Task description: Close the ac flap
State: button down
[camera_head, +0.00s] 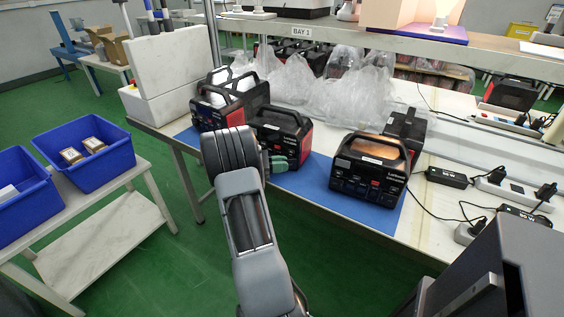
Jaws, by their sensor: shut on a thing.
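Black and red power stations stand on a blue mat (330,196) on the workbench. The middle power station (284,132) has its front partly hidden by my arm. My gripper (279,163) is at the lower front of this middle station, shut on a small part there. The part is mostly hidden and too small to name; I cannot make out the ac flap or its angle. The right power station (369,168) stands apart from my gripper, with its front panel in plain view. Another power station (214,108) stands behind and left of my arm.
Clear plastic bags (335,98) lie behind the stations. Power strips and cables (487,182) lie at the bench's right. Blue bins (84,150) sit on a side table at the left. Green floor (150,262) is free between the tables.

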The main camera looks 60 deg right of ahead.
dwell(0.3)
jog(key=c, duration=1.2)
grip_release()
jog(key=shift+o, duration=0.2)
jog(key=shift+s, duration=0.1)
